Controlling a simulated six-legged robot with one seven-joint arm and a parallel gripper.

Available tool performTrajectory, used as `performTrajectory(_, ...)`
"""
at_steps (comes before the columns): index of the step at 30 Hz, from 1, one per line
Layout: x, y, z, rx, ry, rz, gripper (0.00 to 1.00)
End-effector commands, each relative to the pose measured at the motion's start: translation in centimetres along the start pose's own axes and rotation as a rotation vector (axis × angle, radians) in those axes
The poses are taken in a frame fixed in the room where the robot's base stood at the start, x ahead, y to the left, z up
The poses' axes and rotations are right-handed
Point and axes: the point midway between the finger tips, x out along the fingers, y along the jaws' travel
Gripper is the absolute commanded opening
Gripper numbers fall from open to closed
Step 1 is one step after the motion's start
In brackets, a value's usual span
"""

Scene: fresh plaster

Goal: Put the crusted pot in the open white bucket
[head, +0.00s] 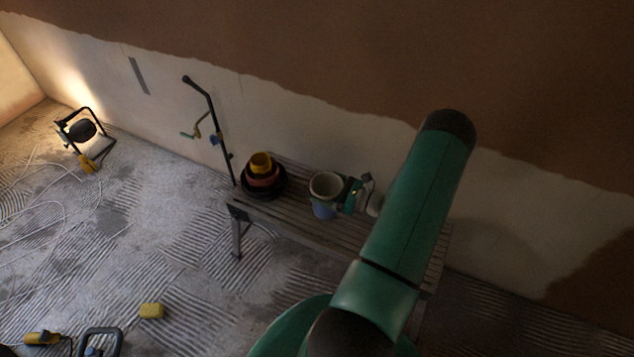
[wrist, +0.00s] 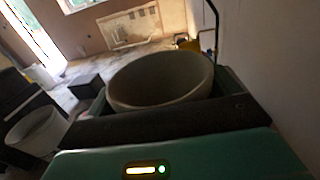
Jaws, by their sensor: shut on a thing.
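The crusted pot (head: 325,184) has a pale grey, rough rim and a blue lower part in the head view. It is upright over the slatted bench. I cannot tell whether its base touches the slats. My gripper (head: 348,194) is shut on it from the right. In the wrist view the pot's wide open mouth (wrist: 160,82) fills the middle, between the green jaws. A pale open bucket (wrist: 36,130) shows at the lower left of the wrist view, apart from the pot. No white bucket is clear in the head view; my arm covers the bench's right part.
A stack of black, reddish and yellow bowls (head: 263,176) is left of the pot on the bench (head: 285,222). A black pole tool (head: 212,125) leans on the wall behind. A work lamp (head: 82,130), cables and a yellow sponge (head: 151,311) are on the floor.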

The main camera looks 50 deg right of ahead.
Motion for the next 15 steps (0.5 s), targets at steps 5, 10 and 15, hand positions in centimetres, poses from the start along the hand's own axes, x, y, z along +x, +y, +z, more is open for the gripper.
performTrajectory(5,-1.9,1.5,1.1,0.001,0.0,0.0,0.52)
performTrajectory(10,-2.4,2.0,1.4,0.0,-0.001,0.0,0.52)
performTrajectory(15,-2.4,2.0,1.4,0.0,-0.001,0.0,0.52)
